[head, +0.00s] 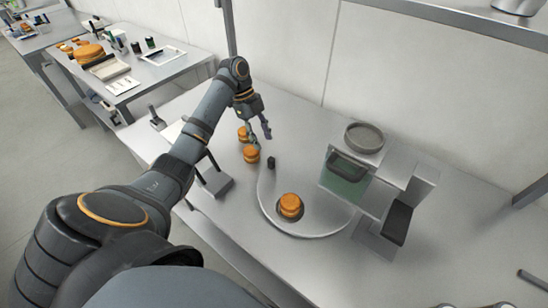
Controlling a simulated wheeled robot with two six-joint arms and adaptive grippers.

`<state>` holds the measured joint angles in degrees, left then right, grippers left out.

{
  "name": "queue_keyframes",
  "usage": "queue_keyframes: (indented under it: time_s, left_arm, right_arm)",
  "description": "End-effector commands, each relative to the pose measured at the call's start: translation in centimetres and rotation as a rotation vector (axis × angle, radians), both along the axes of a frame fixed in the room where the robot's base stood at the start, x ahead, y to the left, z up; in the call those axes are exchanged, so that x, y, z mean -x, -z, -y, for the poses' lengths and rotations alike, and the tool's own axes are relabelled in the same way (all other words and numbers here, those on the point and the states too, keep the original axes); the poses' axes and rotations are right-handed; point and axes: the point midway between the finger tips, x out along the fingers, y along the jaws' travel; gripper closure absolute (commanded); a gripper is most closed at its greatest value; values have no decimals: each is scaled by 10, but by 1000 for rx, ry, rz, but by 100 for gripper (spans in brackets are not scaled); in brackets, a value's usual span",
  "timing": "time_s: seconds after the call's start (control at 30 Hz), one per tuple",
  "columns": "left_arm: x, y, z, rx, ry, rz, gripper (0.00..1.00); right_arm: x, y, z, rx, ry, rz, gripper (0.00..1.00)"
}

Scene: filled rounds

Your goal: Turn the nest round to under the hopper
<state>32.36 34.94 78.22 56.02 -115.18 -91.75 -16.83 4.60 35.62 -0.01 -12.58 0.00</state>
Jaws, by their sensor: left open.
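A grey round turntable (325,222) lies on the bench, with a dark nest (301,216) on its near half. An orange round (290,203) sits in that nest. A short black peg (271,162) stands at the turntable's far left edge. The hopper looks to be the grey stand (408,178) with a round dish (364,138) on top and a greenish panel (343,187), right of the turntable. My left gripper (259,139) is open and points down, beyond the peg and apart from it. My right gripper is not in view.
Two orange rounds (252,154) are close by my left gripper, on the bench left of the peg. A dark grey stand (217,186) is at the bench's left edge. Another table (150,75) with orange rounds and small items is at the back left. The front right bench is mostly clear.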

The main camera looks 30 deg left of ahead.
Motion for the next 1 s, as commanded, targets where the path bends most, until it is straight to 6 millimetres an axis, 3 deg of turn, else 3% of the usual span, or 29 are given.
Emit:
queue_keyframes:
  time_s: [0.1,0.23,0.5,0.63,0.87,1.0]
  left_arm:
    - [1,29,8,1,1,-1,58]
    - [2,44,20,3,0,-3,58]
    - [3,84,36,2,-1,-1,58]
    - [3,92,38,1,0,-1,58]
    - [3,93,38,0,0,0,58]
    - [3,93,38,0,0,0,78]
  right_arm:
    - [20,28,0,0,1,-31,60]
    - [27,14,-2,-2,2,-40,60]
    - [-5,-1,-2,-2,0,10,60]
    - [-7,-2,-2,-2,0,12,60]
    - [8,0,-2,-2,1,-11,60]
    - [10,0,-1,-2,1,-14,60]
